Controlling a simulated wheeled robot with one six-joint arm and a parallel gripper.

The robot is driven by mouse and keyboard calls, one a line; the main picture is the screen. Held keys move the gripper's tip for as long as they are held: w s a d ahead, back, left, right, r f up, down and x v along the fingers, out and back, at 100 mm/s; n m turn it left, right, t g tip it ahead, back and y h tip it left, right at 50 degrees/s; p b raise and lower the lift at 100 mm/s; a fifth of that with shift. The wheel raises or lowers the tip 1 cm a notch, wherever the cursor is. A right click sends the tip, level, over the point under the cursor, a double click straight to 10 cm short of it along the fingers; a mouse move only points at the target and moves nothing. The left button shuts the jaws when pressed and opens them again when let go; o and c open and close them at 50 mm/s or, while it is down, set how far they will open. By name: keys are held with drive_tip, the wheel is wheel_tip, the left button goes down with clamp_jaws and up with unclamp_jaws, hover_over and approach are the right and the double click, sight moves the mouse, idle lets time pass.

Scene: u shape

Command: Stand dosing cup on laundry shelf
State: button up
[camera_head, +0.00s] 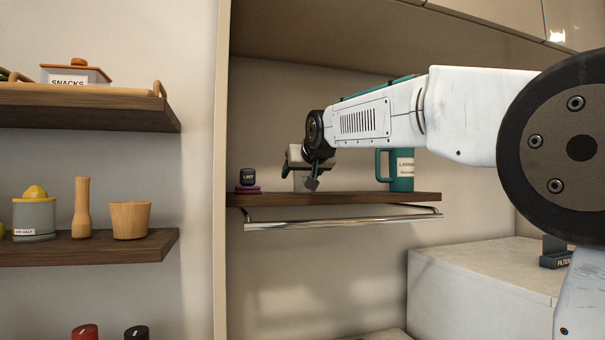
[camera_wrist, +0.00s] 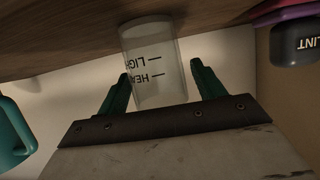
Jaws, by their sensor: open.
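The dosing cup (camera_wrist: 155,60) is a clear, frosted cup with black level marks. In the wrist view, which looks upside down, its base meets the wooden laundry shelf (camera_wrist: 60,30), and it appears to stand upright there. My gripper (camera_wrist: 160,70) is open, with one green finger on each side of the cup and visible gaps between. In the head view my gripper (camera_head: 312,182) is just above the laundry shelf (camera_head: 345,198), between a dark lint container and a teal jug. The cup is mostly hidden by the gripper there.
The teal jug (camera_head: 401,170) stands toward the shelf's right end. The dark lint container (camera_head: 248,177) sits on a purple base at the left end. A metal rail (camera_head: 340,221) hangs below the shelf. A cream partition (camera_head: 220,170) separates the brown shelves at left.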

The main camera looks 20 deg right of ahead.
drive_tip(key=v, duration=1.2)
drive_tip(key=s+d+f+g, duration=0.1)
drive_tip(key=s+f+g, duration=0.5)
drive_tip(key=s+f, duration=1.3)
drive_tip(key=s+d+f+g, duration=0.1)
drive_tip(key=s+f+g, duration=0.5)
drive_tip(key=s+f, duration=1.3)
wheel_tip(320, 180, down, 2)
drive_tip(key=shift+d+f, duration=0.15)
drive_tip(key=shift+d, duration=0.2)
